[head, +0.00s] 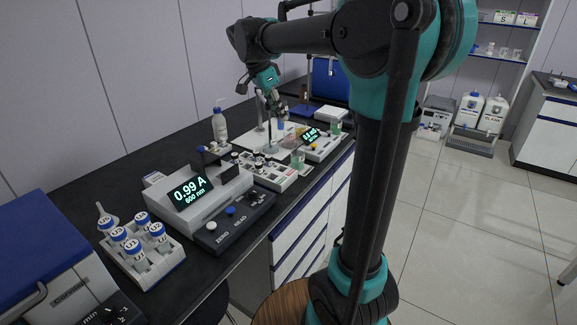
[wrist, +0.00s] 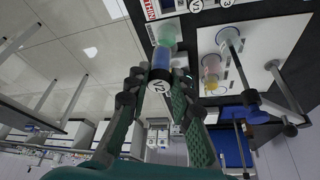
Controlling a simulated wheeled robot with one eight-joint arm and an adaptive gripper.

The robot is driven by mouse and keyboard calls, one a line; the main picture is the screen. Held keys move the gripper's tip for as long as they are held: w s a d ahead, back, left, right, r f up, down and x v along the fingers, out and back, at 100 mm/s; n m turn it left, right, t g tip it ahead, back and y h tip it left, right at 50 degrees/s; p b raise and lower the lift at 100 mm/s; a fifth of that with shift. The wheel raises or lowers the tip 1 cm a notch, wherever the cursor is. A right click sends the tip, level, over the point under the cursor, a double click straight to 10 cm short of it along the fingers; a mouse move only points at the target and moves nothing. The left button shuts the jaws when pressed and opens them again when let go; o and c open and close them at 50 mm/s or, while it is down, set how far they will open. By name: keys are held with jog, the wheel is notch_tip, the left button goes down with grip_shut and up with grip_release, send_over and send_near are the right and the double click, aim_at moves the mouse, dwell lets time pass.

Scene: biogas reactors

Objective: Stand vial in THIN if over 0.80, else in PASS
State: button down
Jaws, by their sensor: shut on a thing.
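My gripper (wrist: 158,88) is shut on a vial (wrist: 160,72) with a dark cap marked V2, seen end-on in the wrist view. In the head view my gripper (head: 279,108) is at the far part of the bench, above a pale mat. The photometer (head: 190,205) has a lit display (head: 190,192) reading 0.99 A, 600 nm. A white rack (head: 272,180) with dark-capped vials stands beyond it. In the wrist view a rack edge (wrist: 150,10) bears the word THIN, with caps V1 (wrist: 196,5) and V3 (wrist: 226,3) beside it. No PASS label is readable.
A white bottle (head: 219,125) stands at the back.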

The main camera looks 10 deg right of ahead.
notch_tip(320, 180, down, 18)
jog(key=shift+r, duration=0.1)
dwell(0.4)
jog(key=c, duration=1.3)
grip_release()
jog(key=v, duration=1.2)
jog(key=s+d+f+n, duration=0.2)
jog(key=s+f, duration=0.1)
jog(key=s+d+f+n+y, duration=0.1)
jog(key=s+d+f+n, duration=0.1)
jog(key=s+f+n, duration=0.1)
jog(key=s+d+f+n+y, duration=0.1)
jog(key=s+d+f+n, duration=0.1)
jog(key=s+f, duration=0.3)
jog(key=shift+d+t, duration=0.4)
jog(key=s+f+n, duration=0.2)
jog(key=s+f, duration=0.1)
jog(key=s+d+f+n+t+y, duration=0.1)
jog(key=s+f+n, duration=0.1)
jog(key=s+f, duration=0.1)
jog(key=s+d+f+n+y, duration=0.1)
jog(key=s+f+n, duration=0.2)
jog(key=s, duration=0.2)
jog(key=shift+s+f+t, duration=0.2)
jog(key=shift+f+t, duration=0.05)
jog(key=shift+t, duration=0.15)
